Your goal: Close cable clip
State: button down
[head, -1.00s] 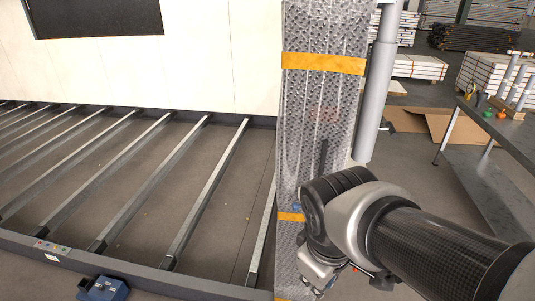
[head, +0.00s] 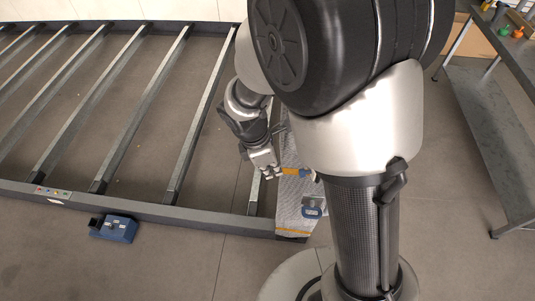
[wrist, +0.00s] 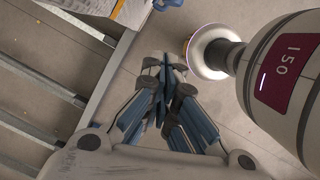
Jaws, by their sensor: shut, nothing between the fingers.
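My gripper (head: 267,172) is shut and empty. In the head view it hangs over the frame's right end, at the left edge of the bubble-wrapped post (head: 291,217). In the wrist view the shut fingers (wrist: 170,62) point up the picture with bare floor behind them. A small blue part (head: 312,207) sits on the post's lower right side, apart from my gripper; it may be the cable clip, but it is too small to tell whether it is open or closed. A blue patch also shows at the top edge of the wrist view (wrist: 168,4).
The grey steel frame (head: 150,207) with crossbars fills the left. A blue box (head: 115,228) lies on the floor before it. A metal table (head: 490,110) stands right. An orange strap (head: 293,171) crosses the post.

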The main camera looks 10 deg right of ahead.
jog(key=shift+w+d+f+b, duration=0.1)
jog(key=shift+d+f+b, duration=0.05)
jog(key=shift+d+f, duration=0.55)
jog(key=shift+s+d+f+b, duration=0.1)
jog(key=shift+d+f, duration=0.35)
jog(key=shift+d, duration=0.45)
jog(key=shift+w+d+f+b, duration=0.1)
jog(key=shift+d+f+b, duration=0.05)
jog(key=shift+d+f, duration=0.55)
jog(key=shift+d+r, duration=0.15)
jog(key=shift+d, duration=0.05)
